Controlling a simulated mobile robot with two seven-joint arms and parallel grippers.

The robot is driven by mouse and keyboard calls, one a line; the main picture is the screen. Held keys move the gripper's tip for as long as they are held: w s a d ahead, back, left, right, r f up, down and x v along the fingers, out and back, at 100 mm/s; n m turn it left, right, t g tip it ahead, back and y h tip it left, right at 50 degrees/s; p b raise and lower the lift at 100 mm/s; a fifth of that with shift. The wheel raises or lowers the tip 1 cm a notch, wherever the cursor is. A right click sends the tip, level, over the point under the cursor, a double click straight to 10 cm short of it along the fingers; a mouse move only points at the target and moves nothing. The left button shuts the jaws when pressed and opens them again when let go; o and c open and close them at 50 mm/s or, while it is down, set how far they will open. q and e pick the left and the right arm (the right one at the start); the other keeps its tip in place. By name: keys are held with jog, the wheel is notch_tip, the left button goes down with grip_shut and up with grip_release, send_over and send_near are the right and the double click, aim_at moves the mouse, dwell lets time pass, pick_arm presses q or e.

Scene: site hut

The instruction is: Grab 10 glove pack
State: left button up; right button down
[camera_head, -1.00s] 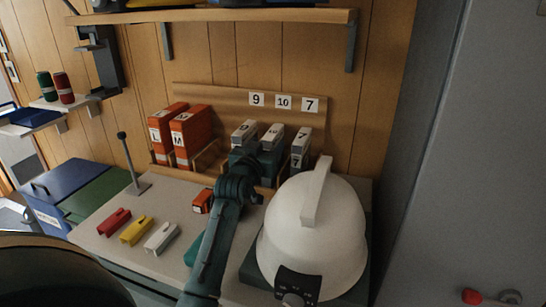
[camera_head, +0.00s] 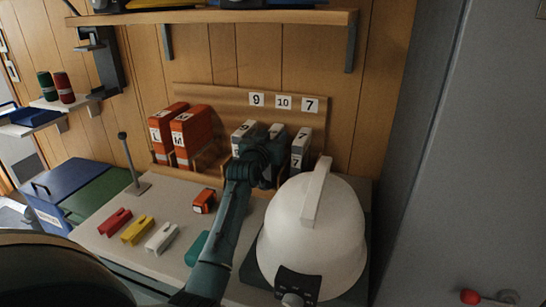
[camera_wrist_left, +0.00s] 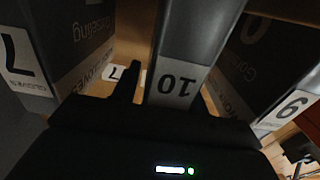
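The 10 glove pack (camera_head: 277,130) is a grey box standing upright in the row on the bench, between the 9 glove pack (camera_head: 243,133) and the 7 glove pack (camera_head: 301,146). My left gripper (camera_head: 268,165) is in front of the 10 pack and hides its lower front. In the left wrist view the label of the 10 pack (camera_wrist_left: 180,78) is upside down and close. One dark finger of the left gripper (camera_wrist_left: 168,98) stands to the left of the pack with a narrow gap. The other finger is hard to make out. My right gripper is not in view.
A white helmet (camera_head: 312,240) stands close to the right of my left arm. Orange boxes (camera_head: 188,135) stand left of the grey packs. A small orange item (camera_head: 204,201) and several coloured holders (camera_head: 137,230) lie on the bench (camera_head: 165,195). A shelf (camera_head: 220,16) runs above.

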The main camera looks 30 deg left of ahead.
pick_arm(q)
grip_shut()
jog(key=shift+r, duration=0.1)
dwell(0.3)
